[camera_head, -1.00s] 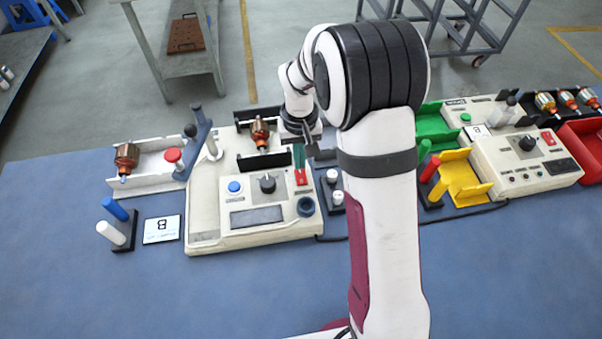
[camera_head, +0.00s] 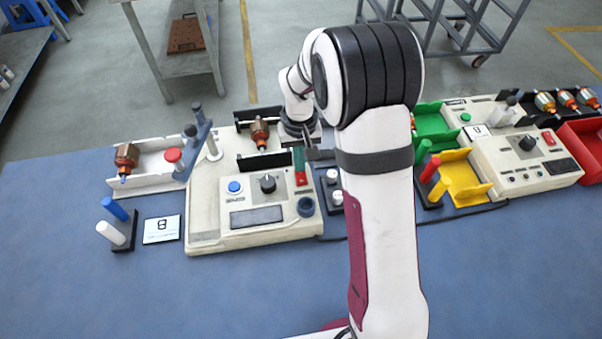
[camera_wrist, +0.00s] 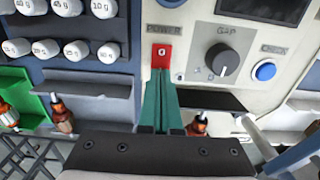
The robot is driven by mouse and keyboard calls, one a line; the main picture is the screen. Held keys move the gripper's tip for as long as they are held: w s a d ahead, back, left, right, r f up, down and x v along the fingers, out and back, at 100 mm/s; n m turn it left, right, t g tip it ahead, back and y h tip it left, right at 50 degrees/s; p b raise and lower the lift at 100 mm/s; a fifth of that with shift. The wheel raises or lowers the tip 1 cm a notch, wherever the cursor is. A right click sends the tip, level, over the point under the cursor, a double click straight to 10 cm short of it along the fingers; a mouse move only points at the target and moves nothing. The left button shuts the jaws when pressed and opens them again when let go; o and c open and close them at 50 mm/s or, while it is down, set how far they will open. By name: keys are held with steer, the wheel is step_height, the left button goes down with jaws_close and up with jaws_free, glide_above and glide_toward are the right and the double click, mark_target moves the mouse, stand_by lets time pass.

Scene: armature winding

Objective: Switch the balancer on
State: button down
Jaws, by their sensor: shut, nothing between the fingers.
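The cream machine (camera_head: 205,215) stands left of my arm, with an armature (camera_head: 260,132) lying between dark supports at its back. No label I can read names it as the balancer. Its red power switch (camera_head: 301,179) sits at the right of its panel. In the wrist view the red switch (camera_wrist: 162,55), under the word POWER, shows a white O mark. My gripper (camera_wrist: 162,72) has green fingers, shut together with nothing between them. Their tips are at the lower edge of the switch; I cannot tell whether they touch it.
A dark knob (camera_head: 267,183) and a blue button (camera_head: 235,187) are left of the switch. A block with white-capped pegs (camera_head: 337,197) stands close on the right. A second cream machine (camera_head: 500,155) with its own red switch is farther right. The front of the blue table is clear.

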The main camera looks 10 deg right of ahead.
steer(key=shift+f, duration=0.4)
steer(key=shift+r, duration=3.55)
